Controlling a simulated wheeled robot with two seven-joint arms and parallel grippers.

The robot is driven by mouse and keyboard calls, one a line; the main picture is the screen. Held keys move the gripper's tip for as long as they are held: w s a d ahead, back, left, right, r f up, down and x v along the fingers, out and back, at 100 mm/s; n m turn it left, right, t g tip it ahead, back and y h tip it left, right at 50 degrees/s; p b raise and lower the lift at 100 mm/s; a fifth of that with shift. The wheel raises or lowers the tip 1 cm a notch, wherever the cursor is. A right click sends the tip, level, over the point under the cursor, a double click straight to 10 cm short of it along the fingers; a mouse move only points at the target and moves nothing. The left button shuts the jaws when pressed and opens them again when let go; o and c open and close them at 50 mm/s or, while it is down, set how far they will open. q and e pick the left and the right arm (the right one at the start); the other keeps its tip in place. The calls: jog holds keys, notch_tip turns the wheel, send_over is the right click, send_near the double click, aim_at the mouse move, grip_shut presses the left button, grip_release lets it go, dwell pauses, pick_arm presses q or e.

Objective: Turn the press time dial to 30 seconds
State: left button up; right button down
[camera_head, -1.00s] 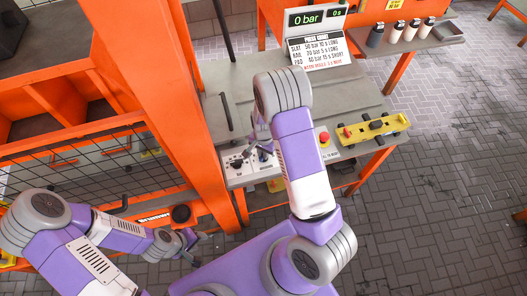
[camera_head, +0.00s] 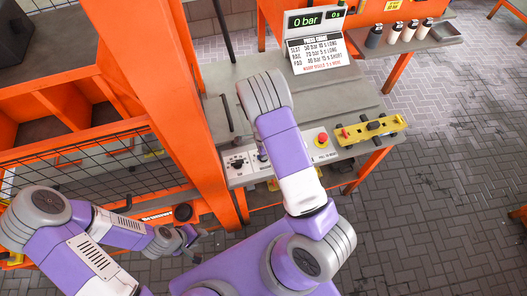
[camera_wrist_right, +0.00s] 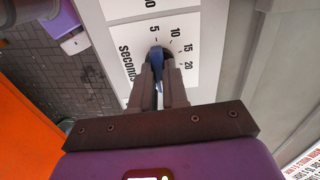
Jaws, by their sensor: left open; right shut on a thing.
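The press time dial (camera_wrist_right: 157,54) is a small dark blue knob in the right wrist view. It sits on a white panel printed with "seconds" and the numbers 5, 10, 15 and 20. My right gripper (camera_wrist_right: 160,76) is shut on the knob, with its grey fingers on either side of it. A 30 mark cannot be made out; the fingers cover part of the scale. In the head view my right arm hides most of this grip. My left gripper (camera_head: 189,240) is open and empty at the lower left, away from the panel.
Another black dial (camera_head: 237,163) is on the panel's left. A red button (camera_head: 322,139) and a yellow fixture (camera_head: 370,130) are to the right. A display (camera_head: 316,18) reads 0 bar and 0 s above a press chart (camera_head: 318,54). An orange post (camera_head: 180,110) stands at left.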

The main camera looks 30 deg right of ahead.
jog(key=shift+m, duration=0.3)
jog(key=c, duration=1.1)
grip_release()
jog(key=shift+c, duration=0.2)
jog(key=shift+r, duration=0.1)
notch_tip(320, 180, up, 8)
jog(key=shift+f+p, duration=0.25)
jog(key=shift+p, duration=0.45)
jog(key=shift+s+f, duration=0.1)
